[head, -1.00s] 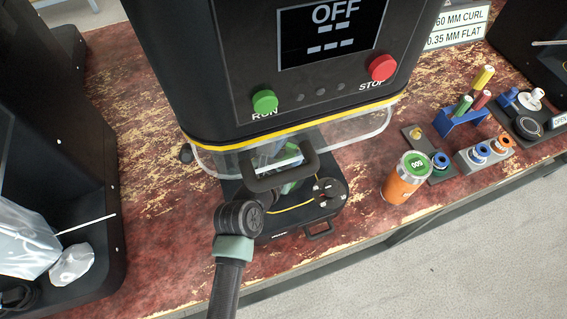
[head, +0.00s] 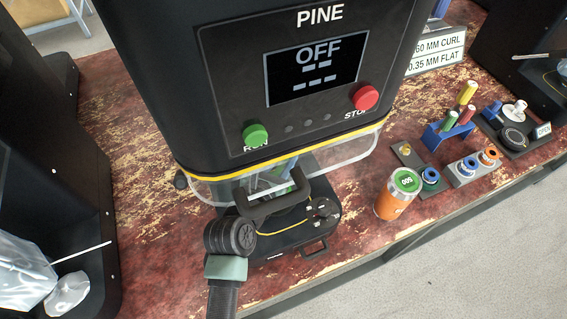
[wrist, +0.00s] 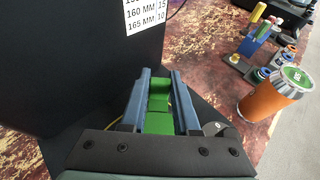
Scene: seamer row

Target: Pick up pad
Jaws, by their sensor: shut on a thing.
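The pad appears as a green block (wrist: 158,105) between the two blue-grey fingers of my gripper (wrist: 160,78) in the wrist view. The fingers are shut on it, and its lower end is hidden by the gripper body. In the head view, a bit of green (head: 298,176) shows beside my gripper (head: 276,178), behind the clear guard under the black machine. My wrist and the guard hide most of the fingers there. I cannot tell how far the pad is above the machine's base.
The black machine (head: 220,95) reads OFF and stands close above my gripper. Its clear guard (head: 350,150) and black base plate (head: 320,235) surround the gripper. An orange can (head: 392,205) stands to the right, near small tooling blocks (head: 465,170) and the bench edge.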

